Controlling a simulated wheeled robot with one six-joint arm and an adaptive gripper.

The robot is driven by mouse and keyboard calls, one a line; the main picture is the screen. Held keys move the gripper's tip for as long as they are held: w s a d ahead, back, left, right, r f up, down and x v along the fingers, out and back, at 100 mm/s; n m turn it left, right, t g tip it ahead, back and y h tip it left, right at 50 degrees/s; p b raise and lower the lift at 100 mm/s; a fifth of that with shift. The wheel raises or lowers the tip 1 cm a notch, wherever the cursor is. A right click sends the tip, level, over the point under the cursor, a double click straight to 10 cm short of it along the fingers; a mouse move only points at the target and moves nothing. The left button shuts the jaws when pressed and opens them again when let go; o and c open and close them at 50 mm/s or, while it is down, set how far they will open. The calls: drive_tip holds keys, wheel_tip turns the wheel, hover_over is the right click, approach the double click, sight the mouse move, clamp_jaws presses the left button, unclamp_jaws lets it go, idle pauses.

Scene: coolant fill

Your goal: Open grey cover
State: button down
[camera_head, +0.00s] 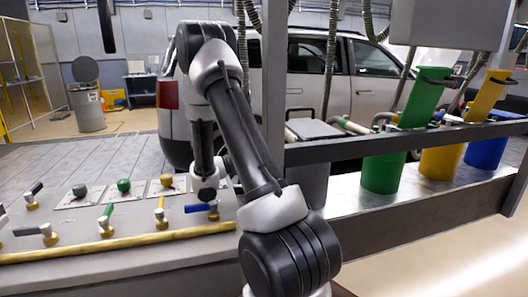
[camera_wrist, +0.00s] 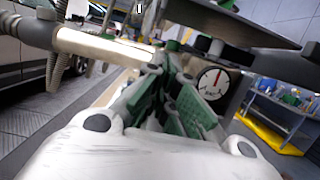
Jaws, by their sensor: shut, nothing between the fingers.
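A flat grey cover (camera_head: 315,129) shows in the head view behind the dark horizontal rail, lying roughly level. Below it is a dark grey container (camera_head: 316,183), partly hidden by my arm and the rail. My gripper (camera_wrist: 166,68) is shut and empty in the wrist view, its green-padded fingers together. In the head view my wrist hangs at the left of my arm's upper link, and my fingers are hidden. I cannot tell how far my fingers are from the grey cover.
Green (camera_head: 384,172), yellow (camera_head: 441,161) and blue (camera_head: 487,151) cylinders stand at the right; the green cover (camera_head: 427,97) and yellow cover (camera_head: 488,93) are raised. A dark post and rail cross in front. Valves line a brass pipe (camera_head: 120,244). A gauge (camera_wrist: 210,80) is near my fingers.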

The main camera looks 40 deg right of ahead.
drive_tip(key=s+d+r, duration=0.1)
drive_tip(key=d+r, duration=0.2)
drive_tip(key=r, duration=0.2)
drive_tip(key=shift+s, duration=0.35)
drive_tip(key=shift+d, duration=0.15)
